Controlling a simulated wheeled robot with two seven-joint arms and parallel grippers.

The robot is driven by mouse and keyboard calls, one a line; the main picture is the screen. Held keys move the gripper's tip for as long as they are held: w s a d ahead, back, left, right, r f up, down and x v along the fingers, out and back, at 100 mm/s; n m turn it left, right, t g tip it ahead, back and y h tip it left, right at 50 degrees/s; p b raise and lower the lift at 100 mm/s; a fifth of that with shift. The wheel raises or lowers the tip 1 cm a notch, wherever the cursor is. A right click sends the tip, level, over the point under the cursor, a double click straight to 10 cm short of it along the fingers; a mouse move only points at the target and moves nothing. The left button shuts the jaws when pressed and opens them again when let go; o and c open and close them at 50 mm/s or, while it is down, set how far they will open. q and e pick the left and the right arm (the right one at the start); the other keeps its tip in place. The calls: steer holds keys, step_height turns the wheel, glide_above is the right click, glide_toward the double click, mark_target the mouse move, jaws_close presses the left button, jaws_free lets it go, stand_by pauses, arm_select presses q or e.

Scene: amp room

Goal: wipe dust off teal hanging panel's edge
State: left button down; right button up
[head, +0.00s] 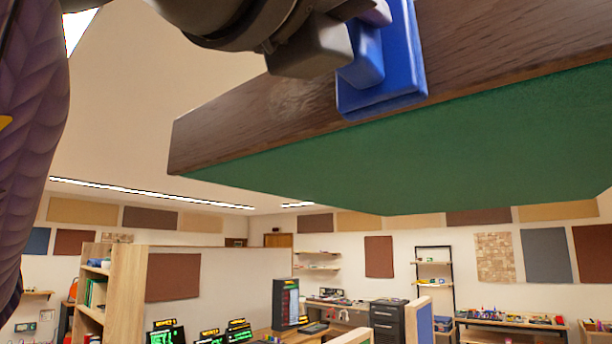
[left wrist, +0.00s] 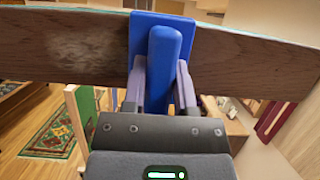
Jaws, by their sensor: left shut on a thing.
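The hanging panel has a dark wood-brown edge (head: 500,68) and a teal-green underside (head: 400,165). The edge also crosses the top of the left wrist view (left wrist: 245,62). A pale dusty patch (head: 290,98) lies on the edge, left of the wiper; the left wrist view shows this dust (left wrist: 85,45) too. My left gripper (head: 350,35) is shut on the handle of a blue wiper (head: 405,60). In the left wrist view the gripper's fingers (left wrist: 163,88) flank the blue handle (left wrist: 168,50). The wiper's flat pad lies against the edge, apparently touching. My right gripper is not in view.
The panel hangs high with open air below it. Farther off stand a wooden shelf (head: 125,290), a desk with a computer (head: 287,303), a dark drawer cabinet (head: 388,320) and a workbench (head: 510,325). A patterned green rug (left wrist: 52,135) lies on the floor.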

arm_select(q)
steer(key=shift+s+d+f, duration=0.1)
steer(key=shift+s+d, duration=0.1)
steer(key=shift+d, duration=0.1)
steer(key=w+a, duration=0.2)
steer(key=a, duration=0.1)
steer(key=w+a, duration=0.3)
steer(key=a, duration=0.1)
steer(key=w+a, duration=0.3)
steer(key=shift+a, duration=0.25)
steer(key=shift+w+a, duration=0.25)
steer(key=shift+s+a+b, duration=0.35)
steer(key=shift+s+a, duration=0.5)
steer(key=shift+s, duration=0.3)
steer(key=shift+s+a+b, duration=0.3)
steer(key=shift+s+a, duration=0.5)
steer(key=shift+s, duration=0.35)
